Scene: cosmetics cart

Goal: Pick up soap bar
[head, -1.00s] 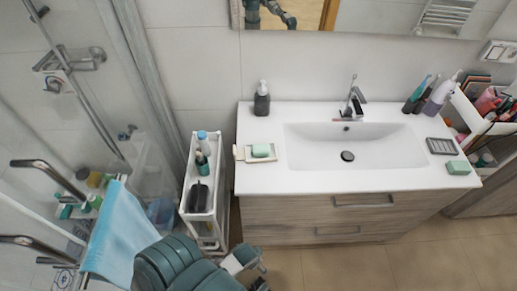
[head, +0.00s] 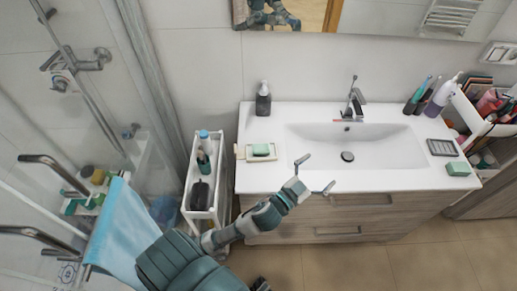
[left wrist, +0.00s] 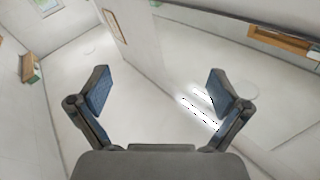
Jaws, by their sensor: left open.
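A green soap bar (head: 261,150) lies on a pale soap dish at the left end of the white counter in the head view. A second green bar (head: 458,169) lies at the counter's right end. My left gripper (head: 318,176) is open and empty, over the front edge of the counter by the sink, right of and nearer than the first soap bar. The left wrist view shows its two open fingers (left wrist: 160,92) with nothing between them, and neither soap bar shows there. My right gripper is not clearly in view.
The sink basin (head: 372,158) has a faucet (head: 353,104) behind it. A dark dispenser (head: 263,103) stands at the back left. A slim white cart (head: 220,161) with bottles stands left of the counter. A grey slotted dish (head: 441,147) lies at the right.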

